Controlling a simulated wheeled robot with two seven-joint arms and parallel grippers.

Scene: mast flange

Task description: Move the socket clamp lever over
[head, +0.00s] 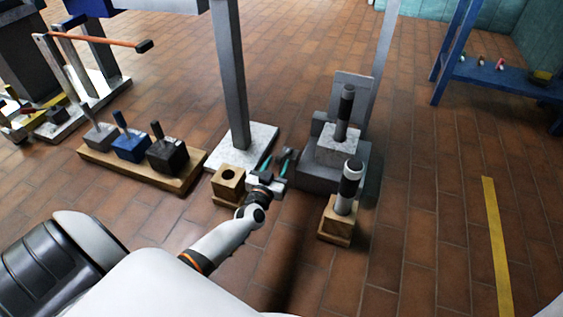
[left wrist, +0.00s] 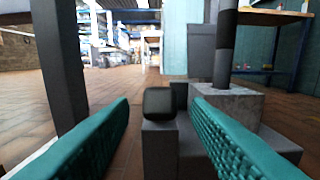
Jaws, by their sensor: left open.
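My left gripper (head: 275,161) is open, its two teal fingers apart, just left of the grey socket base (head: 318,179). A lighter grey socket block (head: 338,152) sits on that base with a dark upright post (head: 345,110) in it. In the left wrist view, a dark blunt block (left wrist: 160,103), which looks like the clamp lever's end, shows between the fingers and beyond their tips. It appears apart from both fingers. The post (left wrist: 224,50) and socket block (left wrist: 238,105) stand right of it. In the head view I cannot make out the lever clearly. My right gripper is out of view.
A wooden block with a hole (head: 229,180) is left of the gripper. A banded cylinder stands in a wooden holder (head: 336,226) in front of the base. A grey column (head: 230,80) rises behind. A wooden tray (head: 190,182) with blocks is farther left.

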